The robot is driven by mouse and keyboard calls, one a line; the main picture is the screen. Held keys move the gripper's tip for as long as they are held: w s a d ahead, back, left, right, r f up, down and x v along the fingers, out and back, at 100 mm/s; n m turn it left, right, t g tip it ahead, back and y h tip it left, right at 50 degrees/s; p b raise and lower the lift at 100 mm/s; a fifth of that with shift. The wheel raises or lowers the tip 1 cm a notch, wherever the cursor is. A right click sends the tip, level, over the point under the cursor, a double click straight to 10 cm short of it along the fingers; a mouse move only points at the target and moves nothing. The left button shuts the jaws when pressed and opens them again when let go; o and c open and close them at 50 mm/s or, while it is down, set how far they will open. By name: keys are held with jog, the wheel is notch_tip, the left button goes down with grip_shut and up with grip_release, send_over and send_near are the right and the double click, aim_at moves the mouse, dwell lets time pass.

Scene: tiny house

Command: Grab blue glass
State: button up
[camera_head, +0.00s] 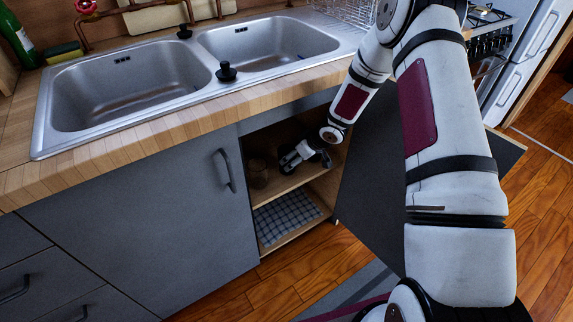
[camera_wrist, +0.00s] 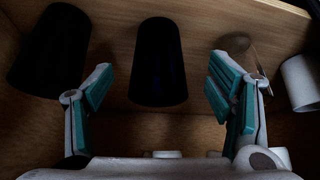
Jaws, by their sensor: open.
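In the wrist view a very dark, blue-tinged glass (camera_wrist: 158,65) is in the middle, on the wooden shelf of the open cabinet. My gripper (camera_wrist: 161,70) is open, with one teal-padded finger to each side of this glass and a visible gap on both sides. In the head view my gripper (camera_head: 290,160) reaches into the cabinet under the sink. Another dark cup-like thing (camera_wrist: 50,50) is left of the left finger. In the head view a dim glass-like thing (camera_head: 258,173) is on the shelf; its colour is hard to tell.
A clear glass (camera_wrist: 240,45) and a white cup (camera_wrist: 301,82) are at the right in the wrist view. The open cabinet door (camera_head: 375,190) is right of the opening. A checked cloth (camera_head: 285,219) lies on the lower shelf. The countertop edge (camera_head: 150,140) is above the cabinet.

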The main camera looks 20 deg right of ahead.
jog(key=b+x, duration=0.2)
jog(key=x, duration=0.6)
jog(key=shift+w+r, duration=0.1)
jog(key=shift+w, duration=0.1)
jog(key=shift+c, duration=0.6)
jog(key=c, duration=1.3)
